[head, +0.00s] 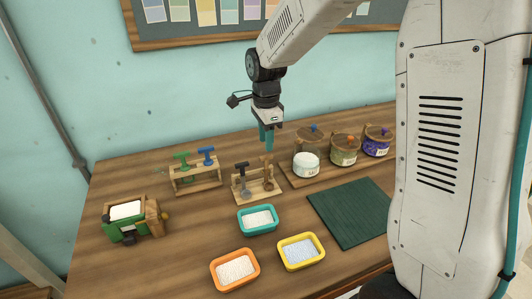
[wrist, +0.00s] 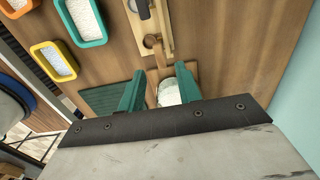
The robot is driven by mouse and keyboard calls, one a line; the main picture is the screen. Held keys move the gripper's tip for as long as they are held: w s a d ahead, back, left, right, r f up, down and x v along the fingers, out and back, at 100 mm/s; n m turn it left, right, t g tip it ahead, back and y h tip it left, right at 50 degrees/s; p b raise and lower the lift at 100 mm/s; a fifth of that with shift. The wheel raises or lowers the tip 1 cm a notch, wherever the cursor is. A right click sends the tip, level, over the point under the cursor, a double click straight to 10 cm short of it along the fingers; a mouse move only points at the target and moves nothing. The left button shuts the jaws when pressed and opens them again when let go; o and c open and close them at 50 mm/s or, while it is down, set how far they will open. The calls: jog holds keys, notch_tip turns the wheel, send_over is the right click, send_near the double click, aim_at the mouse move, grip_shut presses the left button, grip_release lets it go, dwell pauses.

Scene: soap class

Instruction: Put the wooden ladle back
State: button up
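The wooden ladle (head: 268,184) is upright at the right end of a small wooden rack (head: 246,199), its handle pointing up. It also shows in the wrist view (wrist: 151,42), seen from above against the rack. A black-handled tool (head: 243,180) stands beside it in the same rack. My gripper (head: 266,148) points down just above the ladle's handle. In the wrist view its teal fingers (wrist: 161,70) are spread apart with nothing gripped between them. Whether the ladle is fully seated in its slot is too small to tell.
Lidded jars (head: 344,149) and an open white jar (head: 306,165) stand on a board to the right. A rack with green and blue-handled tools (head: 195,176) is left. Trays of white material (head: 235,270) and a green mat (head: 350,212) lie in front.

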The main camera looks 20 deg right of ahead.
jog(key=shift+r, duration=1.85)
jog(key=s+d+r+n, duration=0.1)
jog(key=s+r+n, duration=0.1)
jog(key=s+n, duration=0.4)
jog(key=s+d+r+n, duration=0.1)
jog(key=s+r+n, duration=0.2)
jog(key=s, duration=1.2)
jog(key=s+d+r+n+t, duration=0.1)
jog(key=s+r+n, duration=0.1)
jog(key=s+n, duration=0.7)
jog(key=shift+s+r, duration=0.3)
jog(key=shift+s, duration=0.5)
jog(key=shift+o, duration=0.3)
